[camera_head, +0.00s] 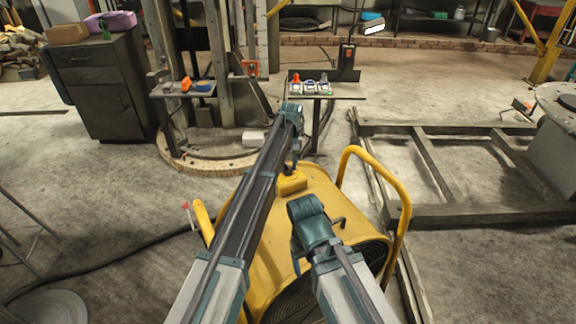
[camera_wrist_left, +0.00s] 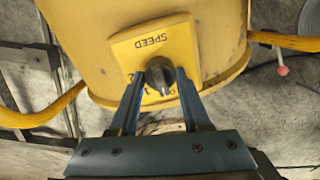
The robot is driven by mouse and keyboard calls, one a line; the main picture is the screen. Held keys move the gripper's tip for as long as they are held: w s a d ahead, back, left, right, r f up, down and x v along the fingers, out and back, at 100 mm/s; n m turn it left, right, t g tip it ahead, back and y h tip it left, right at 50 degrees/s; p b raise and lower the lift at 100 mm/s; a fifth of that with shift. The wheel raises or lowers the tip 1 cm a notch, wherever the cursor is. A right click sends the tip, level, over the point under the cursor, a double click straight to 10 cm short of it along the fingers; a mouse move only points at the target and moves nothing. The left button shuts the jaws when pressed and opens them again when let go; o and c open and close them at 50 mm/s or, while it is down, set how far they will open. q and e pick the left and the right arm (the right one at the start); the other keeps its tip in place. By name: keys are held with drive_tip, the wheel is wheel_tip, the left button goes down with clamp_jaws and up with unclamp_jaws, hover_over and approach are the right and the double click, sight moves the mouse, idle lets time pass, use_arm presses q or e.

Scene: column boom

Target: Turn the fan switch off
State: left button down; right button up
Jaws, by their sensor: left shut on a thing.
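The fan (camera_head: 318,200) is a big yellow drum with tubular yellow handles, standing on the floor in front of me. Its switch is a dark knob (camera_wrist_left: 160,72) on a yellow box (camera_head: 292,183) marked SPEED; the label appears upside down in the left wrist view. My left gripper (camera_head: 293,168) reaches down over the box. In the wrist view its two fingers (camera_wrist_left: 158,80) are shut on the knob, one on each side. The fingers hide part of the dial's markings, so the setting cannot be read. My right arm is bent over the fan's near side; its gripper does not show.
A small shelf (camera_head: 345,96) with several small items stands behind the fan. A dark cabinet (camera_head: 103,85) is at the left. A metal frame (camera_head: 440,213) lies on the floor at the right. A red-tipped lever (camera_wrist_left: 282,70) sticks up beside the fan.

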use_arm(q)
drive_tip(key=shift+c, duration=1.8)
unclamp_jaws()
drive_tip(key=shift+r, duration=0.15)
wheel_tip(320, 180, up, 14)
drive_tip(key=p, duration=1.4)
drive_tip(key=shift+d+f, duration=0.2)
drive_tip(key=shift+d, duration=0.15)
drive_tip(key=shift+w, duration=0.1)
drive_tip(key=s+a+m, duration=0.1)
drive_tip(key=s+a, duration=0.5)
drive_tip(key=s, duration=0.6)
drive_tip(key=s+a+m+t, duration=0.1)
drive_tip(key=s+a, duration=0.5)
drive_tip(key=s, duration=0.6)
drive_tip(key=s+a+m, duration=0.1)
drive_tip(key=s+a, duration=0.5)
drive_tip(key=s, duration=0.6)
drive_tip(key=s+d+m+g, duration=0.1)
drive_tip(key=s+d+m, duration=0.3)
drive_tip(key=d, duration=0.7)
drive_tip(key=shift+s+y, duration=0.3)
drive_tip(key=shift+s, duration=0.35)
